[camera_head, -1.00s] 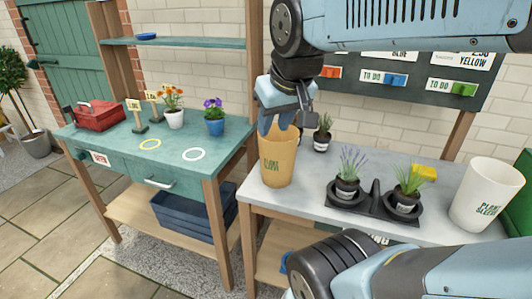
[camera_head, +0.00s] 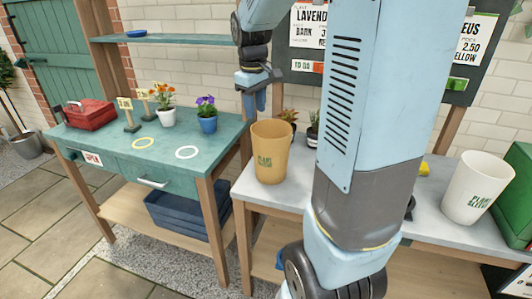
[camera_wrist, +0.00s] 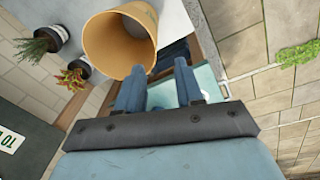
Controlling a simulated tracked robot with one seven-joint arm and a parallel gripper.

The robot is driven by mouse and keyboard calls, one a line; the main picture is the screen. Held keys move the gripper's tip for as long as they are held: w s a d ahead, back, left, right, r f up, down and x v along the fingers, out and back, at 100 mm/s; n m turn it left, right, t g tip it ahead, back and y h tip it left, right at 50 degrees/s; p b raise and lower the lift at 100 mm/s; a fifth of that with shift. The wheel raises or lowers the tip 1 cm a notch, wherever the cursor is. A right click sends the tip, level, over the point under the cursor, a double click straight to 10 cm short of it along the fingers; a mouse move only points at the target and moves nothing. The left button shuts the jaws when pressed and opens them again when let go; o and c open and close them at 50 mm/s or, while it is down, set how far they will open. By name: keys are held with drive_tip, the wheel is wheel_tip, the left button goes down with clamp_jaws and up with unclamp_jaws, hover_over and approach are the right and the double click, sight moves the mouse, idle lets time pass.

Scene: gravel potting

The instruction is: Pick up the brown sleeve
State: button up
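The brown sleeve (camera_head: 271,155), a tan tapered cup with "Plant Sleeve" lettering, stands upright at the left end of the grey-topped table. My gripper (camera_head: 256,106) is above the sleeve's left rim in the head view, seemingly behind it. In the wrist view my gripper (camera_wrist: 159,68) has its two blue fingers apart with nothing between them. The brown sleeve (camera_wrist: 112,46) shows there beyond the left finger, its open mouth toward the camera and its inside empty. The fingers look clear of its rim.
A white sleeve (camera_head: 478,188) stands at the right of the grey table (camera_head: 253,190). Small potted plants (camera_head: 312,133) stand behind the brown sleeve. My arm hides the table's middle. The green bench (camera_head: 185,170) at left holds flower pots and a red toolbox (camera_head: 90,112).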

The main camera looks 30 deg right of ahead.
sight(258, 144)
drive_tip(key=w+f, duration=0.1)
drive_tip(key=w+d+f, duration=0.1)
drive_tip(key=shift+w+d+f+n+g, duration=0.1)
drive_tip(key=shift+w+f+n+g, duration=0.05)
drive_tip(key=shift+f+n+g, duration=0.15)
drive_tip(key=f, duration=1.3)
drive_tip(key=shift+w+d+f, duration=0.1)
drive_tip(key=shift+w+d, duration=0.05)
drive_tip(key=shift+d, duration=0.1)
drive_tip(key=shift+c, duration=0.3)
clamp_jaws()
